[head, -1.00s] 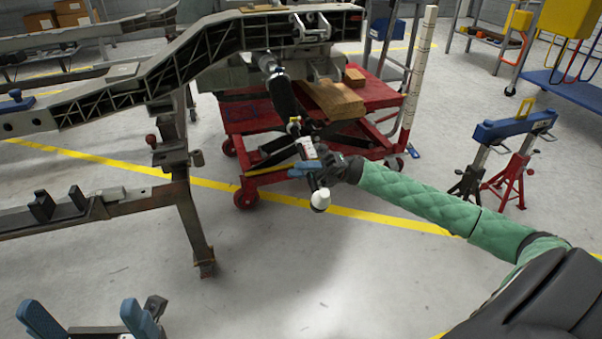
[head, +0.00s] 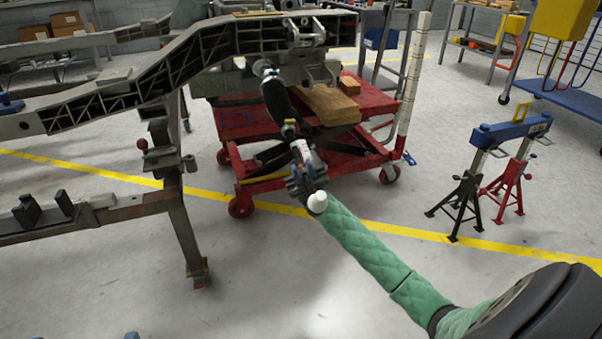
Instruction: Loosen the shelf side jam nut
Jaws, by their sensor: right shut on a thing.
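A dark strut (head: 277,100) hangs at a slant from the underside of the grey chassis frame (head: 180,68). A pale and red fitting (head: 301,151) shows at its lower end. My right gripper (head: 303,163) is shut at this lower end, below the frame and in front of the red cart. Its fingers are small and partly hidden behind its own body. The jam nut is too small to tell apart from the strut. My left gripper (head: 76,335) shows only as two blue fingertips, wide apart, at the bottom left edge.
A red lift cart (head: 243,128) with a wooden block (head: 327,104) stands behind the strut. A grey fixture leg (head: 188,230) is to the left. Black and red stands (head: 510,186) with a blue beam are at right. The floor in front is clear.

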